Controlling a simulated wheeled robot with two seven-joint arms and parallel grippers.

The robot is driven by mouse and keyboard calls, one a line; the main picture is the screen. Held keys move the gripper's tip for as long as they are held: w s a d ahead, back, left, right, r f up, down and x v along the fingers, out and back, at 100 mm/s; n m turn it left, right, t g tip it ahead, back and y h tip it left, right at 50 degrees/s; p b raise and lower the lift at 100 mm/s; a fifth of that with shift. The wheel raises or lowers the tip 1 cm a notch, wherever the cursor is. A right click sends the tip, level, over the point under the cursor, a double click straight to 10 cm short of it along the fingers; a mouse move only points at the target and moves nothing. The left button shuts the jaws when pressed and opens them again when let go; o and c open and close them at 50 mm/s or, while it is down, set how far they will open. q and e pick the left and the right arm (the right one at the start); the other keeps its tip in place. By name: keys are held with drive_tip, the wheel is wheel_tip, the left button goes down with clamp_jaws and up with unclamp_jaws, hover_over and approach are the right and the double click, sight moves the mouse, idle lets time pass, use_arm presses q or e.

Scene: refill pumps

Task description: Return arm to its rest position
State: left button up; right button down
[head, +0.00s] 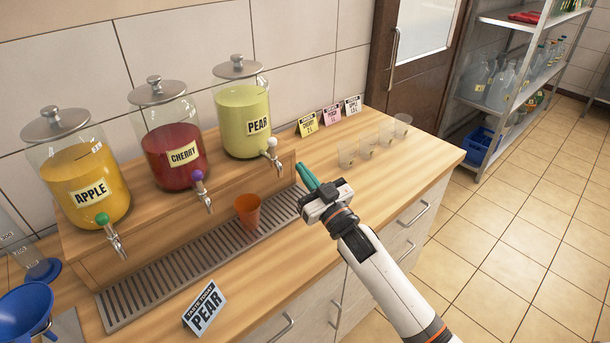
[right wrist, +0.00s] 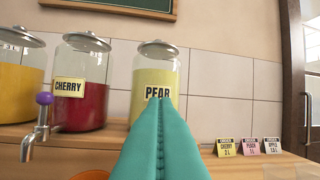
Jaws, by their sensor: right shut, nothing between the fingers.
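My right gripper (head: 307,177) has teal fingers pressed together, with nothing between them. It is above the counter, in front of and a little right of the pear dispenser (head: 242,110). In the right wrist view its fingers (right wrist: 160,140) point at the pear dispenser (right wrist: 155,80) and hide its lower part and tap. My right arm (head: 385,275) reaches in from the lower right. An orange cup (head: 248,210) stands on the drip grate (head: 170,280), left of the gripper and apart from it. My left gripper is not in view.
The apple (head: 85,180) and cherry (head: 170,145) dispensers stand on the wooden riser. A "PEAR" card (head: 205,308) stands at the counter's front. Several clear cups (head: 365,149) and small cards (head: 331,115) stand at right. A blue funnel (head: 25,310) is at the left edge.

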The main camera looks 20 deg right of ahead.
drive_tip(key=shift+r, duration=0.1)
drive_tip(key=s+f+m+g+h, duration=0.2)
drive_tip(key=s+f+g+h, duration=0.2)
drive_tip(key=s+f+g, duration=0.95)
drive_tip(key=s+f, duration=0.2)
drive_tip(key=s, duration=0.8)
drive_tip(key=s+f+g, duration=0.4)
drive_tip(key=s+f, duration=0.1)
drive_tip(key=s, duration=0.7)
wheel_tip(320, 180, down, 25)
drive_tip(key=a+g, duration=0.1)
drive_tip(key=s+d+f+g+b, duration=0.1)
drive_tip(key=s+d+f, duration=0.2)
drive_tip(key=s+f, duration=1.4)
drive_tip(key=shift+f+n+h, duration=0.4)
drive_tip(key=shift+f, duration=0.1)
